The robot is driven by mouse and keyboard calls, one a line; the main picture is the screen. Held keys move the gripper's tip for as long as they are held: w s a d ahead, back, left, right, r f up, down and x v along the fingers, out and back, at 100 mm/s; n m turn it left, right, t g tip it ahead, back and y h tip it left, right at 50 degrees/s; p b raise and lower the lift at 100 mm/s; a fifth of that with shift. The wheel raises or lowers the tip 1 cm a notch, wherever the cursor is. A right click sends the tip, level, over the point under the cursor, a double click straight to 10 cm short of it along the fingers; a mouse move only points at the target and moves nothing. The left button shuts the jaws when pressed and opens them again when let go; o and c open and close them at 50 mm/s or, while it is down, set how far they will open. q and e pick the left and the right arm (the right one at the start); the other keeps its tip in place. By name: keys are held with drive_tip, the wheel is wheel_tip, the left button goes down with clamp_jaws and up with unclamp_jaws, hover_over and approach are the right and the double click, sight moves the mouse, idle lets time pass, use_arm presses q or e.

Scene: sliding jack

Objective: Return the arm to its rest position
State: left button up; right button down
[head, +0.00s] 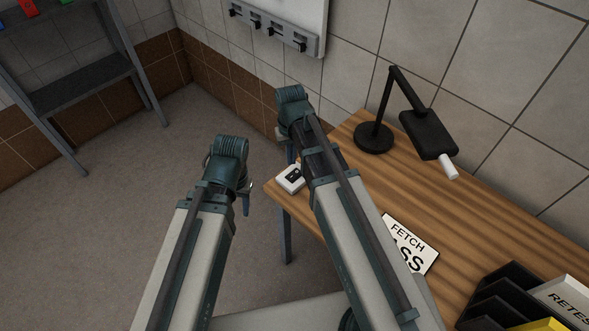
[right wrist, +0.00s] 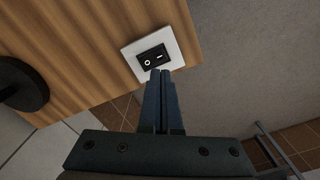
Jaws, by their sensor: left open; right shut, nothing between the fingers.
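My right arm reaches over the corner of the wooden table in the head view. In the right wrist view my right gripper (right wrist: 161,73) is shut and empty. Its fingertips overlap the edge of a white switch box (right wrist: 173,47) with a black rocker (right wrist: 152,56); I cannot tell whether they touch. The switch box (head: 288,182) also shows in the head view, at the table's near-left corner, partly behind my right arm. My left gripper (head: 247,200) is open, left of the table and over the floor, mostly hidden by its wrist.
The wooden table (head: 470,210) carries a black lamp (head: 428,135), a sign (head: 408,243) and a black tray rack (head: 505,290). A wall panel with several levers (head: 272,30) hangs behind. A grey shelf (head: 85,85) stands far left. The floor at left is clear.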

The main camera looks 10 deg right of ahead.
drive_tip(key=s+a+n+h, duration=0.1)
drive_tip(key=s+a+n, duration=0.2)
drive_tip(key=s, duration=1.1)
drive_tip(key=shift+a+r, duration=0.15)
drive_tip(key=shift+a, duration=1.1)
drive_tip(key=shift+w, duration=0.1)
drive_tip(key=shift+d, duration=0.1)
